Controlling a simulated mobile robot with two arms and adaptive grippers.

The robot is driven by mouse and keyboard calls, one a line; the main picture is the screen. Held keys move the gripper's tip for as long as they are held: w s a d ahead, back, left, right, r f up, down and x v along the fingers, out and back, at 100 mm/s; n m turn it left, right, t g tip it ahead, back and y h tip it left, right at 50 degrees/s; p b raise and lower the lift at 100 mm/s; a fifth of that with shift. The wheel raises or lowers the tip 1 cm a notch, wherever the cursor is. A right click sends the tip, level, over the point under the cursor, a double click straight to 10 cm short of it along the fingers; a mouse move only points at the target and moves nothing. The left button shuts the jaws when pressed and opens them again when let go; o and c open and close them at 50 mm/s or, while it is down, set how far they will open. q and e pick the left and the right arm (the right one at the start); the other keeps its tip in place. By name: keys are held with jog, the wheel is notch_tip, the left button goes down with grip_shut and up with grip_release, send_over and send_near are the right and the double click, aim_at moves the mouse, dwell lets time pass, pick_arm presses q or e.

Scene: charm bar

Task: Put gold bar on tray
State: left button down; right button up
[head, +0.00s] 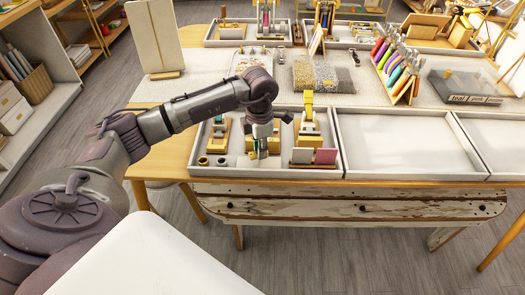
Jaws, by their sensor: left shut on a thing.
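My left gripper (262,149) reaches down into the front left compartment of a white-rimmed tray (341,158). It is shut on a small gold-coloured piece that looks like the gold bar (250,144). The fingers hide much of it, and I cannot tell whether it still touches what is below. To the right, an empty white tray (410,150) lies on the table, and part of another empty tray (500,140) shows at the right edge. My right gripper is not in view.
Wooden stands with gold tops (308,125) and a pink and white card holder (313,157) stand close to my gripper. Behind are clear bead boxes (320,76) and a rack of coloured pens (397,68). The middle front tray is clear.

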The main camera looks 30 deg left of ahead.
pick_arm(q)
notch_tip(320, 180, down, 2)
jog(key=shift+f, duration=0.5)
jog(key=c, duration=1.3)
grip_release()
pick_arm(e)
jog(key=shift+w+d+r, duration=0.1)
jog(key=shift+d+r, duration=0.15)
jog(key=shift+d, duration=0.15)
pick_arm(q)
jog(key=shift+r, duration=0.1)
jog(key=shift+r, duration=0.25)
notch_tip(320, 180, up, 10)
jog(key=shift+r+b, duration=0.25)
jog(key=shift+b, duration=0.7)
jog(key=shift+r, duration=0.65)
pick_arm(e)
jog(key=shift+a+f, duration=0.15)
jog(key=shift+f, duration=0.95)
